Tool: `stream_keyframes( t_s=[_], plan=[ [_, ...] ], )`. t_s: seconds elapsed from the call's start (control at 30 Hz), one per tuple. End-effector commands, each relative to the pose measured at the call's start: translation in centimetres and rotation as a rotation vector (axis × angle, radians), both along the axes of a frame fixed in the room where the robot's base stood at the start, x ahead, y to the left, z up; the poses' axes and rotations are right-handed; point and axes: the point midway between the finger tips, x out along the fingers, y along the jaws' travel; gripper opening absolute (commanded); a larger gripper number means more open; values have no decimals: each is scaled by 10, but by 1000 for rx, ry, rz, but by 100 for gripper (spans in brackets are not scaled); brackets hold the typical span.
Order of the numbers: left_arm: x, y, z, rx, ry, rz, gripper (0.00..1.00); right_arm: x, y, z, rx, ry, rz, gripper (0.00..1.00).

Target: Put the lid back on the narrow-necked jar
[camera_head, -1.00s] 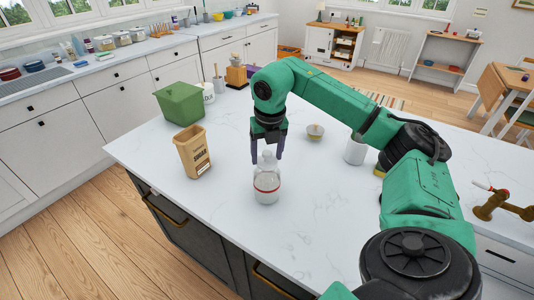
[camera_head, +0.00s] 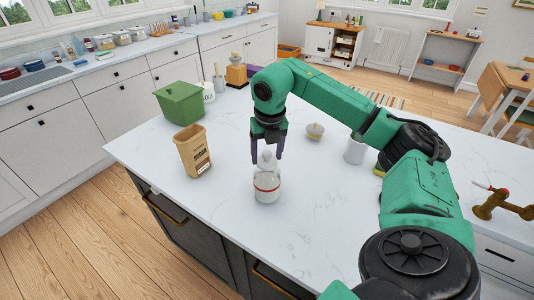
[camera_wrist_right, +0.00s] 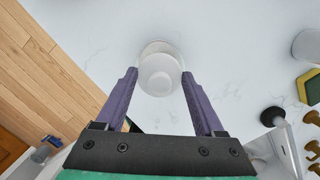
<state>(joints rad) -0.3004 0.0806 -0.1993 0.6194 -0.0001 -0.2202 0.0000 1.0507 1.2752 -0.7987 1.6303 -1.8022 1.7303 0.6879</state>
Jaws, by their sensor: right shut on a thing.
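The narrow-necked jar (camera_head: 266,190), pale and see-through with a red band, stands upright near the island's front edge. Whether the lid touches the jar's neck cannot be told. My left gripper is not in view.
A brown sugar carton (camera_head: 193,152) and a green bin (camera_head: 180,104) stand to the left of the jar. A small bowl-like pot (camera_head: 315,132) and a white cup (camera_head: 354,151) stand to the right. The marble top (camera_head: 320,210) is clear right of the jar.

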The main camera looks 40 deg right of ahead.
Motion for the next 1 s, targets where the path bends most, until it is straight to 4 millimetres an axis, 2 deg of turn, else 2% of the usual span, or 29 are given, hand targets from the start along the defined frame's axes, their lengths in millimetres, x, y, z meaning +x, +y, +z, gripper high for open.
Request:
stream_keyframes(
  t_s=[0.43, 0.47, 0.5, 0.53, 0.87, 1.0],
  plan=[
    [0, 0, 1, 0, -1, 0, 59, 0, 0, 0, 0, 0, 0, 18],
    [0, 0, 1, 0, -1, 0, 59, 0, 0, 0, 0, 0, 0, 78],
    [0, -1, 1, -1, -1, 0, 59, 0, 0, 0, 0, 0, 0, 93],
    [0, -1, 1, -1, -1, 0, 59, 0, 0, 0, 0, 0, 0, 100],
    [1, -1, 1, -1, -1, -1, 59, 0, 0, 0, 0, 0, 0, 100],
    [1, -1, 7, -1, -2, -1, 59, 0, 0, 6, 0, 0, 0, 100]
  ],
)
